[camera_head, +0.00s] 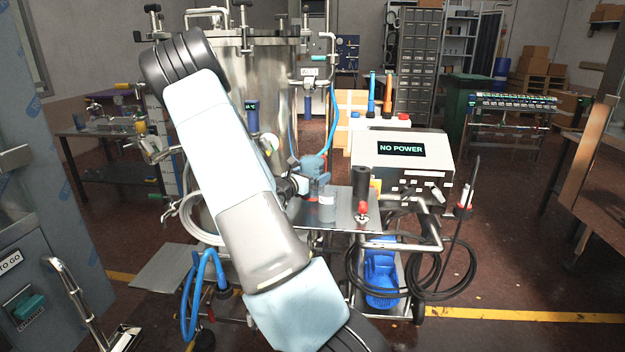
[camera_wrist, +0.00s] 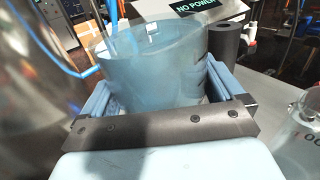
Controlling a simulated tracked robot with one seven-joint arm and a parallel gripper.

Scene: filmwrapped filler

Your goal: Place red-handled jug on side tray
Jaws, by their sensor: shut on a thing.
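My gripper (camera_wrist: 160,110) is shut on a translucent bluish jug (camera_wrist: 155,65), with a blue finger on each side of it. In the head view the held jug (camera_head: 313,163) shows beyond my wrist, above the back left of the metal side tray (camera_head: 345,219). Its handle is not clear in either view, and I cannot tell whether its base touches the tray. A second clear vessel with markings (camera_wrist: 303,138) stands at the right of the wrist view; it appears on the tray in the head view (camera_head: 327,208).
A black cylinder (camera_head: 361,182) and a small red-and-white item (camera_head: 362,210) stand on the tray's right side. A box reading NO POWER (camera_head: 401,150) is behind. A large steel vessel (camera_head: 285,80) is at the left. Black cables (camera_head: 455,290) hang at the right.

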